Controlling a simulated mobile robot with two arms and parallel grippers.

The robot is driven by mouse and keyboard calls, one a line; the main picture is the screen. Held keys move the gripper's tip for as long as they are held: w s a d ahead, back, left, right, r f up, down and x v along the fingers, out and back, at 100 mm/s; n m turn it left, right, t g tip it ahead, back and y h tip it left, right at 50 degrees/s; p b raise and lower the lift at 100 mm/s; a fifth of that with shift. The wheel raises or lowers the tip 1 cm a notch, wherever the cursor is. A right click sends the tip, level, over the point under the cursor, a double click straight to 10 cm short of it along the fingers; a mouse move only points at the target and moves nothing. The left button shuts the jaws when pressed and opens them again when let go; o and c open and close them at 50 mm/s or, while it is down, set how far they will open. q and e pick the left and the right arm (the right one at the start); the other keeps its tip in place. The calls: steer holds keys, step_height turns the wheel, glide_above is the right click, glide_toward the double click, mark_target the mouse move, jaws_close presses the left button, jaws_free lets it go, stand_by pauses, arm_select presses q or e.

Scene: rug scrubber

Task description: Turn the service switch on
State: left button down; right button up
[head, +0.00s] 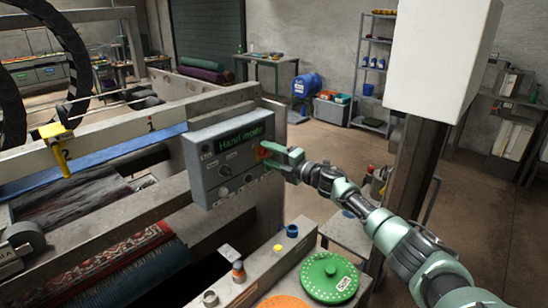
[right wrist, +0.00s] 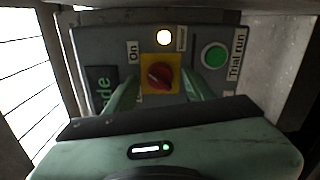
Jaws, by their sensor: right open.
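The service switch (right wrist: 158,76) is a red rotary knob on a yellow square plate, on the grey control panel (head: 205,158). An "On" label (right wrist: 133,50) sits by the plate's upper left corner in the right wrist view. The knob's exact setting is hard to tell. My right gripper (head: 270,156) is at the panel's right side in the head view and partly hides the switch. In the right wrist view its green fingers are open, one on each side of the knob; contact cannot be told. My left gripper is not in view.
A lit lamp (right wrist: 164,37) and a green "Trial run" button (right wrist: 214,56) sit close to the switch. The panel's display (head: 240,137) reads "Hand mode". A white box (head: 440,60) on a post stands at right. A green disc (head: 329,277) lies in front.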

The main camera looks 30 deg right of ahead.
steer(key=b+v, duration=0.2)
steer(key=v, duration=0.5)
steer(key=shift+s+d, duration=0.15)
steer(key=shift+s, duration=0.15)
